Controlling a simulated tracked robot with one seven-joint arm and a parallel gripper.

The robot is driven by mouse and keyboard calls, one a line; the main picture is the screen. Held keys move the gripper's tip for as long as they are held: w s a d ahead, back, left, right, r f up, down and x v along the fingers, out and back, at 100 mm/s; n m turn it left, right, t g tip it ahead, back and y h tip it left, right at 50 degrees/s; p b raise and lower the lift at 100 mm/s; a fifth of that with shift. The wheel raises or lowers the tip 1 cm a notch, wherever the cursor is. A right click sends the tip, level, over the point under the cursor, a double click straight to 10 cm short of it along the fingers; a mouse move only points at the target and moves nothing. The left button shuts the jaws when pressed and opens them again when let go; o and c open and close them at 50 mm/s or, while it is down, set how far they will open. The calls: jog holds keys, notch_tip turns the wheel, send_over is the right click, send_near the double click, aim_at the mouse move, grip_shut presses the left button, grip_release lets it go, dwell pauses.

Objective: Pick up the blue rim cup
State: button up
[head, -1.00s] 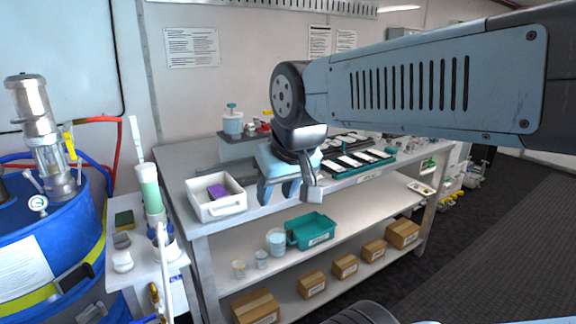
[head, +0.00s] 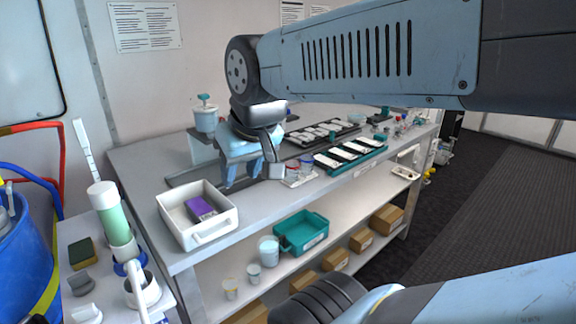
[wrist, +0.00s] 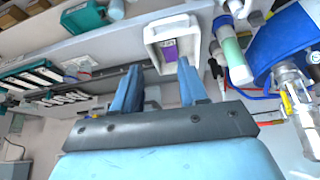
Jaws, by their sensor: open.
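My gripper (head: 244,178) is open and empty above the bench top, beside the white bin. Its two fingers also show in the wrist view (wrist: 158,75), with nothing between them. Small clear cups (head: 298,175) with red and blue at their rims stand on the bench just right of my gripper. They are too small to tell apart surely. On the lower shelf stand a larger pale blue cup (head: 268,251), a small bluish cup (head: 253,274) and a cup with a yellowish mark (head: 230,288). I cannot tell for certain which is the blue rim cup.
A white bin (head: 172,213) holds a purple block (head: 201,208). A teal bin (head: 282,234) sits on the lower shelf near cardboard boxes (head: 388,217). Trays (head: 330,161) cover the bench's back right. A green cylinder (head: 112,214) and blue drum (head: 18,250) stand left.

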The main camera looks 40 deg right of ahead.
jog(key=shift+o, duration=0.8)
jog(key=shift+d, duration=0.1)
jog(key=shift+o, duration=0.7)
jog(key=shift+w+f, duration=0.1)
jog(key=shift+f, duration=0.15)
jog(key=w+a+f+m+g+y, duration=0.1)
jog(key=w+f+m+g+y, duration=0.2)
jog(key=w+f+m+y, duration=0.45)
jog(key=w+d+f+m+t+y, duration=0.2)
jog(key=w+d+f+m+t, duration=0.15)
jog(key=w+d+m, duration=0.55)
jog(key=m+t+h, duration=1.2)
jog(key=m, duration=0.9)
send_near(311, 161)
jog(key=w, duration=0.5)
jog(key=shift+w+d+f, duration=0.15)
jog(key=shift+w+d, duration=0.2)
jog(key=shift+d, duration=0.05)
jog(key=shift+w+d+r, duration=0.1)
jog(key=shift+w+d, duration=0.1)
jog(key=shift+w, duration=1.1)
jog(key=shift+w+d+r, duration=0.1)
jog(key=shift+w+d, duration=0.1)
jog(key=shift+w, duration=1.1)
